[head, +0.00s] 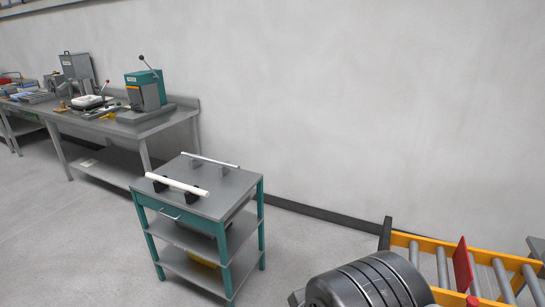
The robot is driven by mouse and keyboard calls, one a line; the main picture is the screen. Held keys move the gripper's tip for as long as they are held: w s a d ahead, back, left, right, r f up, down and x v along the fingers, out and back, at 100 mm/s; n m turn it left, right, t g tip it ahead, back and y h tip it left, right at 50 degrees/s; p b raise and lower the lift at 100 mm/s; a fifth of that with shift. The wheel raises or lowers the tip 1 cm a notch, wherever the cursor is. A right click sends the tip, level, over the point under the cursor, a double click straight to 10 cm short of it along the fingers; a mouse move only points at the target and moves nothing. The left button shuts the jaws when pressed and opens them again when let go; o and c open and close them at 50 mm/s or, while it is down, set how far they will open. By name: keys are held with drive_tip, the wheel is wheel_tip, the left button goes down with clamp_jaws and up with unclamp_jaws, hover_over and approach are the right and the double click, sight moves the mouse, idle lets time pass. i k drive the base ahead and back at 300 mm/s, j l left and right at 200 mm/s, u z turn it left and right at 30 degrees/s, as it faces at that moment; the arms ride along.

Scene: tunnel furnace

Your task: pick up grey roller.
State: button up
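The two rollers are apart. My gripper is not in view. A dark grey rounded part, probably of my arm, fills the bottom of the picture right of the cart.
An orange conveyor frame (431,246) with grey rollers and a red plate (461,265) stands at the lower right. A grey workbench (150,124) with a teal machine (145,90) stands at left behind the cart. A bare wall runs behind. Floor left of the cart is clear.

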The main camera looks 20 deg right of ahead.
sight(210, 161)
drive_tip(key=i+l+u, duration=0.2)
drive_tip(key=i+l, duration=0.6)
drive_tip(key=i, duration=0.3)
drive_tip(key=i+l+u, duration=0.2)
drive_tip(key=i+l, duration=0.75)
drive_tip(key=i+l+u, duration=0.15)
drive_tip(key=i+l, duration=0.9)
drive_tip(key=l, duration=0.1)
